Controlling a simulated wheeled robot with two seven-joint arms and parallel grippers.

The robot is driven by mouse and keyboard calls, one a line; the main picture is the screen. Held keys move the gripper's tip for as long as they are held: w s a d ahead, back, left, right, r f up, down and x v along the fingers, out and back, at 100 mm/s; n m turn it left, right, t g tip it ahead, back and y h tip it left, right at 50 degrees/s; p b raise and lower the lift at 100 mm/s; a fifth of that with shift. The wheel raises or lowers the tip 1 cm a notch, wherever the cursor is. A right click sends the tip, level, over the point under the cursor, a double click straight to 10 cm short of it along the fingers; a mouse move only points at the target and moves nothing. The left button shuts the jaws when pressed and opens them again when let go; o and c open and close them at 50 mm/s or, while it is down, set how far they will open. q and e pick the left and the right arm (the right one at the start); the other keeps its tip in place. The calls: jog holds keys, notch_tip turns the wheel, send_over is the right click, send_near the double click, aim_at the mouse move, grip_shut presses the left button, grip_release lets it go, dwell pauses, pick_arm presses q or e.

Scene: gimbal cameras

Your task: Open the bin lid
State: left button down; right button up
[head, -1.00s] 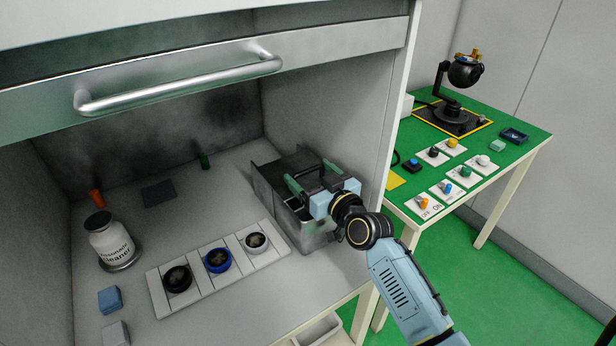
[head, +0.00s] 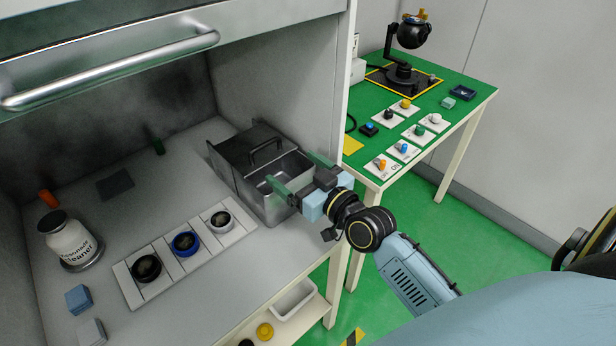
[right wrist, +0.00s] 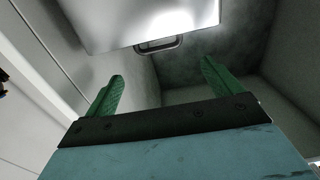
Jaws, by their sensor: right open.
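The metal bin (head: 266,210) stands at the right side of the grey hood worktop. Its box is open at the top on the right, and I see into its interior. The lid (head: 237,150), with a dark bar handle (head: 266,151), is at the bin's back left; its exact tilt is hard to tell. My right gripper (head: 298,174) is open and empty over the bin's right side, apart from the handle. In the right wrist view, the shiny lid (right wrist: 140,20) and its handle (right wrist: 160,45) are beyond the open green fingers. My left gripper is not in view.
A tray with several round containers (head: 186,243) lies left of the bin. A cleaner bottle (head: 68,240) stands at far left. The hood sash handle (head: 115,70) crosses above. The hood's right wall (head: 310,80) is close behind the bin. A green table (head: 455,120) stands at right.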

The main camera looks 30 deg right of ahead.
jog(key=shift+s+d, duration=0.15)
jog(key=shift+s, duration=0.7)
jog(key=shift+s+d, duration=0.15)
jog(key=shift+s, duration=0.65)
